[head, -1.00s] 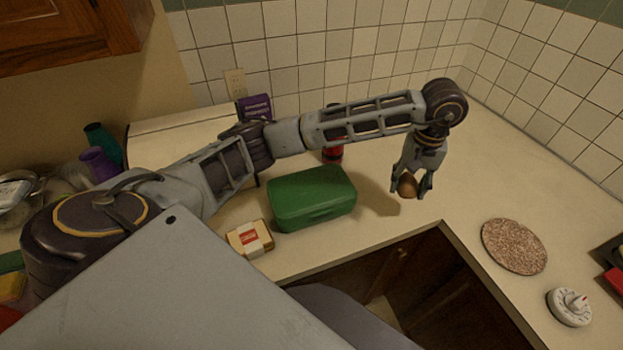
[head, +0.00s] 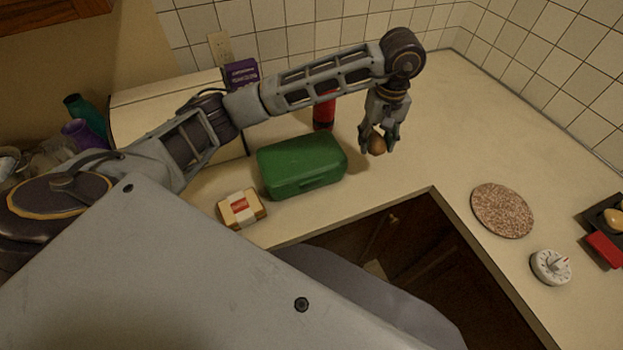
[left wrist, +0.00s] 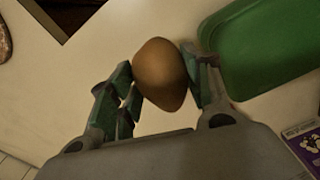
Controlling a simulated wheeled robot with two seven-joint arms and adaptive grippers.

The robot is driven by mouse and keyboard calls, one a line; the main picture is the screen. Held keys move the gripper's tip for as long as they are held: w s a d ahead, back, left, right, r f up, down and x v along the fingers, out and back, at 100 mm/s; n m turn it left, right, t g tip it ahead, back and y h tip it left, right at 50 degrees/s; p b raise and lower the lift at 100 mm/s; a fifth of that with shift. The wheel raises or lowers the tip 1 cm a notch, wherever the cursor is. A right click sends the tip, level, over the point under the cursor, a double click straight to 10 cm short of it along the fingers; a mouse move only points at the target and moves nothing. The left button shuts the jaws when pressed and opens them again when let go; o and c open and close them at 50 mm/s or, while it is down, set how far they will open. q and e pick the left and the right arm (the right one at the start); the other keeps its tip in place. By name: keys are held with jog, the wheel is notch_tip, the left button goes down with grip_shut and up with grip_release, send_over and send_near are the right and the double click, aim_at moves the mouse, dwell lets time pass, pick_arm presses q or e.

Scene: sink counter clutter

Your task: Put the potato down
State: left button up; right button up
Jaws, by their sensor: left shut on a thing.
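The brown potato (head: 378,145) is between the fingers of my left gripper (head: 377,148), over the counter (head: 440,110) just right of the green box. In the left wrist view the potato (left wrist: 160,74) sits between both fingertips of the left gripper (left wrist: 158,88), which is shut on it. Whether the potato touches the counter is hard to tell. My right gripper is not in view.
A green box (head: 302,165) stands close left of the gripper, with a red bottle (head: 324,110) behind. A packaged sandwich-like item (head: 242,208) lies further left. A round speckled board (head: 502,210) and a white timer (head: 551,266) lie right. The counter's front edge is near.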

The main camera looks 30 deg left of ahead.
pick_arm(q)
jog(key=shift+s+a+n, duration=0.1)
jog(key=shift+a+n, duration=0.05)
jog(key=shift+n, duration=0.45)
jog(key=shift+s+a+n, duration=0.1)
jog(key=shift+a+n, duration=0.05)
jog(key=shift+n, duration=0.85)
jog(key=shift+f+p, duration=0.55)
jog(key=shift+f, duration=2.55)
jog(key=shift+f, duration=0.1)
